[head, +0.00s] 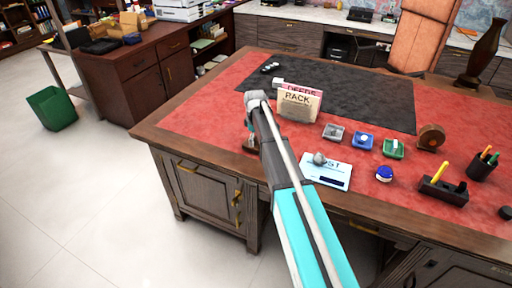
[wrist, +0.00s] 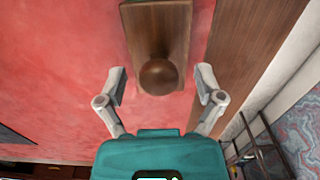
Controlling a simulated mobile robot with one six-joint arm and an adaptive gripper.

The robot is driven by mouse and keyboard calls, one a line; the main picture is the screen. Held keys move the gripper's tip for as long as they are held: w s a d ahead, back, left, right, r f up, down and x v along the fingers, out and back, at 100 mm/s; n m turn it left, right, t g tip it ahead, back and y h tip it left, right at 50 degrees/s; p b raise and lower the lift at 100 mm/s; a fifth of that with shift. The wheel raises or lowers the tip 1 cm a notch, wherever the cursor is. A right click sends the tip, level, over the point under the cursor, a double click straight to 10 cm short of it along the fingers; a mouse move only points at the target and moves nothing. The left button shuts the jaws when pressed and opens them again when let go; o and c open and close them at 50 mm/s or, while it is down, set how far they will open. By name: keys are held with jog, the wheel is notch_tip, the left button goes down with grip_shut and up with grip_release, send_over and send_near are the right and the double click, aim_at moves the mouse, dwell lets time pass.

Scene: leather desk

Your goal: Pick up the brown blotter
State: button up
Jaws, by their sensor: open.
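The brown blotter (wrist: 172,22) is a wooden block with a round knob on top. In the wrist view it lies at the upper middle on the red leather, near the desk's wooden edge. My gripper (wrist: 161,82) is open, with one finger on each side of the knob and visible gaps to both. In the head view my gripper (head: 251,124) points down over the left front part of the desk. The blotter there is mostly hidden behind my gripper and arm.
A card holder (head: 298,104) marked RACK stands just right of my gripper. Several small trays, a white card (head: 325,174), a round brown object (head: 432,137) and a pen holder (head: 483,166) lie farther right. A black mat (head: 345,95) covers the back.

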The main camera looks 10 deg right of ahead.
grip_shut()
jog(key=shift+r, duration=0.15)
dwell(0.4)
notch_tip(320, 180, up, 3)
jog(key=p, duration=0.3)
jog(key=s+a+r+p, duration=0.3)
jog(key=s+r+p, duration=0.6)
jog(key=s, duration=0.4)
jog(key=shift+s+a+r+p, duration=0.3)
jog(key=shift+r+p, duration=0.05)
jog(key=shift+p, duration=0.15)
